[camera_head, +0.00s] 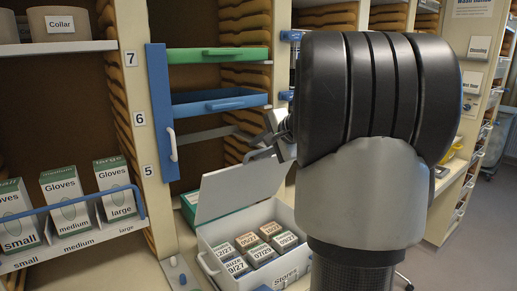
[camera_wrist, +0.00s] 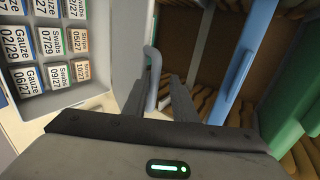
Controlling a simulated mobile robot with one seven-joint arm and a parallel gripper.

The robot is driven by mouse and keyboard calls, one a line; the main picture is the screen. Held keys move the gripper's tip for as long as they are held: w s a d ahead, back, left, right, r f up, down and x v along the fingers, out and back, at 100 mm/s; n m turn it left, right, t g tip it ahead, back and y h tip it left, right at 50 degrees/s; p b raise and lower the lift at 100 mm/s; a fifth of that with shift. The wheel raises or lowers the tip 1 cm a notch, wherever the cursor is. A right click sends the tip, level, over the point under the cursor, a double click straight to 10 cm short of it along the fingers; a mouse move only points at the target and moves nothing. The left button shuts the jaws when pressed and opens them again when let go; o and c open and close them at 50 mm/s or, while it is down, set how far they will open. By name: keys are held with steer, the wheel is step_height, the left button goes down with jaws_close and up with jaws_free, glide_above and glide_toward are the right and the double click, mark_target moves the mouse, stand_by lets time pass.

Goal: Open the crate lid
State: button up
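The white crate (camera_head: 213,261) stands on the counter with its lid (camera_head: 240,187) raised steeply and its inside showing. In the wrist view the lid (camera_wrist: 118,35) is a pale panel beside the crate's contents, with a grey handle (camera_wrist: 152,72) standing off it. My gripper (camera_wrist: 160,90) is open. The handle lies between its two fingers, nearer the left one, with a gap to the right one; contact with the left finger cannot be told. In the head view my gripper (camera_head: 277,134) is beside the lid's upper edge, partly hidden by my arm.
Several labelled boxes (camera_head: 262,252) fill the crate. Behind it is a shelf unit with a green drawer (camera_head: 217,55), a blue drawer (camera_head: 220,103) and a blue upright panel (camera_head: 157,95) with a white handle. Glove boxes (camera_head: 67,202) stand on the left shelf.

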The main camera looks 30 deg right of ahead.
steer(key=b+v, duration=0.1)
steer(key=v, duration=1.6)
steer(key=shift+r, duration=0.1)
